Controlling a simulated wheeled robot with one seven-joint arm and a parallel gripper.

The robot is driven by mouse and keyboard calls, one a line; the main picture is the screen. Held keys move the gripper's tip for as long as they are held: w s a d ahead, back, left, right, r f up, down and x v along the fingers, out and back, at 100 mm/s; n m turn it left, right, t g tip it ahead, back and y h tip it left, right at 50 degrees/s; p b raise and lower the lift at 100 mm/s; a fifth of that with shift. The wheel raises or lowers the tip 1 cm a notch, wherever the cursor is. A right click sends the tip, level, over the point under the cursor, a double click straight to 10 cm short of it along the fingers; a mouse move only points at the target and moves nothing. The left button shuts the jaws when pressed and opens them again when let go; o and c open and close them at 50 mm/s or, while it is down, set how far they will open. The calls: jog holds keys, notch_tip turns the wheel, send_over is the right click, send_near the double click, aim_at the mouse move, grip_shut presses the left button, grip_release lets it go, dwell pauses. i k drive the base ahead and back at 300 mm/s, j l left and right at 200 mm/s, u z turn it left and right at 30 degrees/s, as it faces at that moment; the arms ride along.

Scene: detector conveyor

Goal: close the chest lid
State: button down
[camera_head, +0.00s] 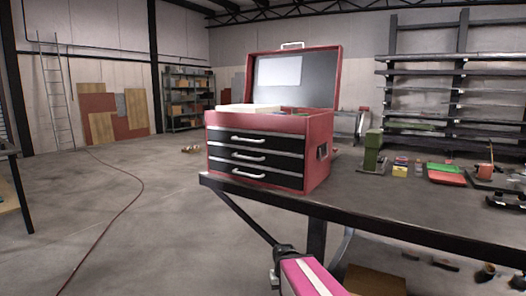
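A red tool chest (317,146) with black drawer fronts and silver handles stands on the left end of the dark workbench. Its lid (323,78) is raised, standing up at the back, with a white sheet on its dark inner face and a handle on its top edge. A pale flat item (248,108) lies at the chest's open top, on the left. A pink part of my arm with a white stripe and a dark end piece shows at the bottom centre, below the bench edge and apart from the chest. No gripper fingers can be made out.
On the workbench (350,200), right of the chest, are a green device (373,152), small coloured boxes (400,168) and red and green trays (446,178). Shelving (430,92) stands behind. The floor at left is open, crossed by a red cable (125,205).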

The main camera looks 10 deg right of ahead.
aim_at(289, 75)
jog(key=k+u, duration=0.3)
jog(key=k+j+u, duration=0.15)
jog(key=k+u, duration=0.15)
jog(key=i+j+u, duration=0.2)
jog(key=i, duration=0.35)
jog(key=i+u, duration=0.2)
jog(key=i, duration=0.35)
jog(key=i+z, duration=0.1)
jog(key=i, duration=0.85)
jog(key=i+j, duration=0.15)
jog(key=i, duration=0.75)
jog(key=i+z, duration=0.35)
jog(key=i, duration=0.2)
jog(key=i+z, duration=0.3)
jog(key=i, duration=0.25)
jog(key=i+j+z, duration=0.35)
jog(key=i, duration=0.2)
jog(key=i+l+z, duration=0.4)
jog(key=i, duration=0.15)
jog(key=i+z, duration=0.4)
jog(key=i, duration=0.2)
jog(key=i+j+z, duration=0.1)
jog(key=i+z, duration=0.3)
jog(key=i, duration=0.2)
jog(key=i+j+z, duration=0.15)
jog(key=i, duration=0.55)
jog(key=i+j+z, duration=0.2)
jog(key=i, duration=0.5)
jog(key=l+z, duration=0.1)
jog(key=z, duration=1.8)
